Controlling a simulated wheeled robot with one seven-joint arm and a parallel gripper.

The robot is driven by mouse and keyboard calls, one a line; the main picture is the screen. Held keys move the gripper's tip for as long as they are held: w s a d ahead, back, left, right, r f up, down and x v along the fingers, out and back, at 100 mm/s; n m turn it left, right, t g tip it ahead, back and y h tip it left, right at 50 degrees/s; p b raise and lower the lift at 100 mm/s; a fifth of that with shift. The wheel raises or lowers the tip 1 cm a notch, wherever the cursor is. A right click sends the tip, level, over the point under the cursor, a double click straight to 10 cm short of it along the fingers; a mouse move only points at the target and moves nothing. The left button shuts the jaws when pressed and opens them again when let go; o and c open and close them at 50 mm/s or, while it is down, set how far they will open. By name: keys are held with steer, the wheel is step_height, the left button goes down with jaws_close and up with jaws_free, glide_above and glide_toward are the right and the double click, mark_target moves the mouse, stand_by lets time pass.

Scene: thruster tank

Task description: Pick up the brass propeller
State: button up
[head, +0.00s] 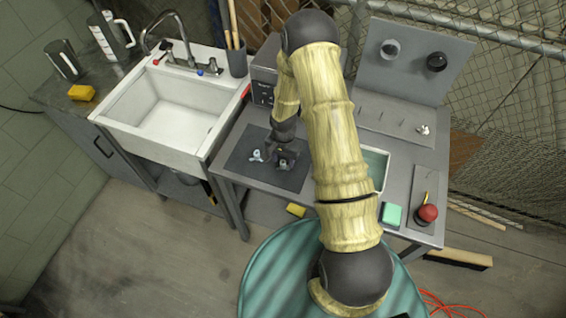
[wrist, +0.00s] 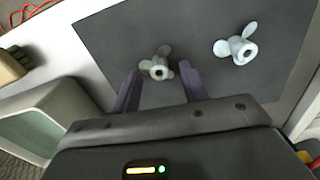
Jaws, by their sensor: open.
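The brass propeller (wrist: 157,68), dull tan with a dark centre hole, lies on the dark mat (wrist: 100,40) in the wrist view. My gripper (wrist: 159,74) is open, with one dark finger to each side of this propeller; I cannot tell whether they touch it. A pale grey-white propeller (wrist: 236,48) lies on the mat to the right, outside the fingers. In the head view my gripper (head: 284,152) is low over the mat (head: 246,170), with the pale propeller (head: 257,155) to its left. The brass propeller is mostly hidden there by my gripper.
A water tank (head: 376,168) stands right of the mat, partly behind my arm. A green block (head: 391,214) and red knob (head: 427,213) are near the bench's right front. A pegged stand (head: 395,115) holds another small propeller (head: 424,130). A white sink (head: 170,110) is left.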

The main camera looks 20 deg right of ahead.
steer(key=shift+f, duration=0.1)
stand_by(0.4)
jaws_close()
steer(key=shift+r, duration=0.2)
step_height(320, 180, up, 10)
steer(key=b, duration=0.2)
steer(key=shift+f+b, duration=0.15)
steer(key=shift+b, duration=0.25)
steer(key=shift+f, duration=0.15)
stand_by(0.4)
